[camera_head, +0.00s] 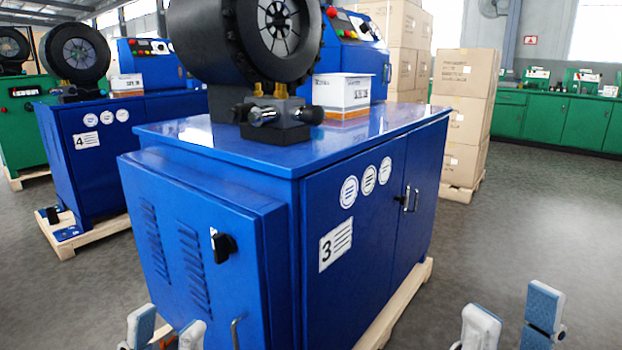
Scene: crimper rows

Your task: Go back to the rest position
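My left gripper (167,330) shows at the bottom edge, left of centre, in the head view. My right gripper (513,319) shows at the bottom right. Its two blue-and-white fingertips are also apart and empty, over the grey floor to the right of the cabinet. The rest of both grippers is cut off by the bottom edge.
A black crimper head (208,40) and a white box (342,92) sit on the cabinet. A wooden pallet (402,304) lies under it. Cabinet 4 (88,160) stands left, stacked cartons (464,95) behind, green cabinets (546,120) far right. The floor at right is clear.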

